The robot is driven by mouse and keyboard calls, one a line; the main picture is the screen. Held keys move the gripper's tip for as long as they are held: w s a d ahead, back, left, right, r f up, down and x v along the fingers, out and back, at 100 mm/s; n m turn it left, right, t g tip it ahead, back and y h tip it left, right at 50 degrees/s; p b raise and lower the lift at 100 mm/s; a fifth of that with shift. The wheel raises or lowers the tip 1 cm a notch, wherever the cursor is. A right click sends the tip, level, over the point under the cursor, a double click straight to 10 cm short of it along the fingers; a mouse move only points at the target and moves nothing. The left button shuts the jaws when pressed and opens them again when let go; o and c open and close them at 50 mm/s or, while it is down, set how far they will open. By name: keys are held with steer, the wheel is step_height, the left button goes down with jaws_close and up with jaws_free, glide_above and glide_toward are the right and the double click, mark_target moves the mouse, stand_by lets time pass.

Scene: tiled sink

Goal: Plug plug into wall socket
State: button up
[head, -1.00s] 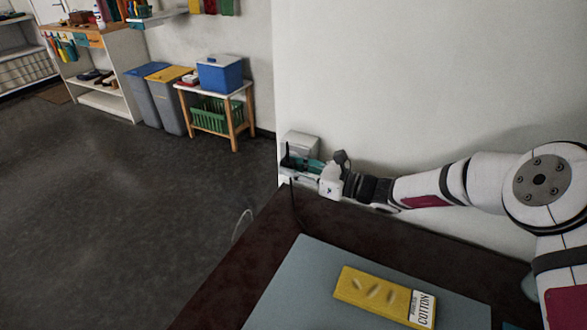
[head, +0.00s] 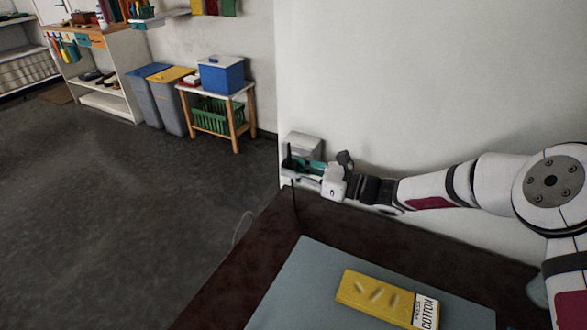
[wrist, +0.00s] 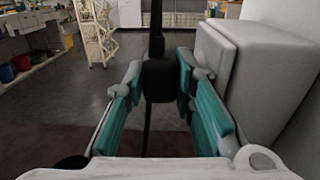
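The plug (wrist: 160,80) is a small black block with a black cord, in the middle of the wrist view between the fingertips. My gripper (wrist: 160,76), with teal finger pads, is closed on its two sides. In the head view my gripper (head: 308,168) is at the wall corner beyond the dark counter, and the plug shows only as a thin black upright shape. The wall socket is a pale box (head: 305,145) on the wall, just behind the gripper; it stands right of the fingers in the wrist view (wrist: 250,85). Its openings are not visible. The plug appears apart from it.
A dark counter (head: 282,240) with a grey-blue panel (head: 300,285) lies in front, with a yellow cotton packet (head: 375,295) on it. Bins (head: 170,95) and a small table (head: 215,100) stand far off; the floor between is clear.

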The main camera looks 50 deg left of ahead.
steer(key=v, duration=0.8)
stand_by(0.4)
